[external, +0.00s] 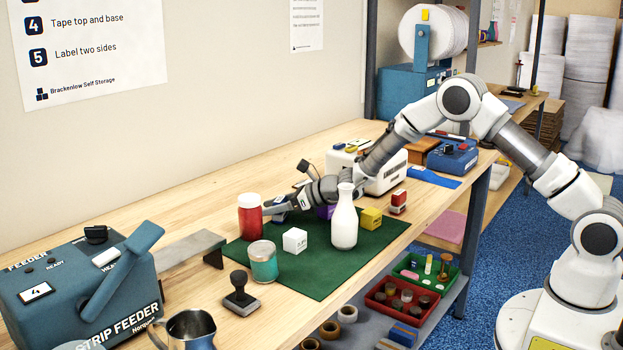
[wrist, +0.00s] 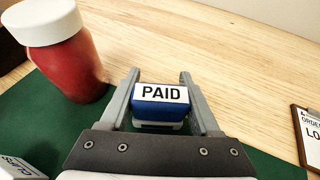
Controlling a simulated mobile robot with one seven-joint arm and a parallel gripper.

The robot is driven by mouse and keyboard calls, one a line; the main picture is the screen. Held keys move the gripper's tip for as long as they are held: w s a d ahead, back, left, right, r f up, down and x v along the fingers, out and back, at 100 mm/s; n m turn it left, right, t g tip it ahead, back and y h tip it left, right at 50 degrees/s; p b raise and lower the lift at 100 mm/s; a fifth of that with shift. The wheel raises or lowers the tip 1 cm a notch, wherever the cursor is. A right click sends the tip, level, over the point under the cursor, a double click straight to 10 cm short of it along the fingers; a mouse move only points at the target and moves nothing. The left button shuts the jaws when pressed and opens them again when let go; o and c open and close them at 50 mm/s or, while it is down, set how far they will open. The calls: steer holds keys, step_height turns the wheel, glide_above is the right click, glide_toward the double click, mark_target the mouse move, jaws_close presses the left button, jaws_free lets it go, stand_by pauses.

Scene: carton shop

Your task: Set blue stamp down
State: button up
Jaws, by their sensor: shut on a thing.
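The blue stamp (wrist: 160,108) has a white face marked PAID and sits between my gripper's two fingers in the wrist view. My gripper (external: 272,210) is shut on it, low over the far left part of the green mat (external: 320,270). In the external view the stamp is mostly hidden by the gripper. I cannot tell whether it touches the surface below. Bare wood shows beyond the stamp in the wrist view.
A red jar with a white lid (external: 250,218) stands close left of my gripper. A white cube (external: 295,241), a white bottle (external: 344,220), a teal jar (external: 263,262) and a yellow block (external: 371,218) are on the mat. A clipboard (wrist: 309,140) lies right.

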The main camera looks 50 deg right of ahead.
mark_target(327, 209)
steer(key=shift+f+b, duration=0.2)
steer(key=shift+b, duration=0.1)
steer(key=o, duration=1.4)
steer(key=shift+r, duration=0.1)
steer(key=shift+c, duration=0.2)
steer(key=shift+r+p, duration=0.25)
steer(key=shift+p, duration=0.2)
steer(key=shift+s+d, duration=0.2)
steer(key=shift+s, duration=0.1)
steer(key=v, duration=1.1)
steer(key=shift+s, duration=0.15)
steer(key=shift+r, duration=0.15)
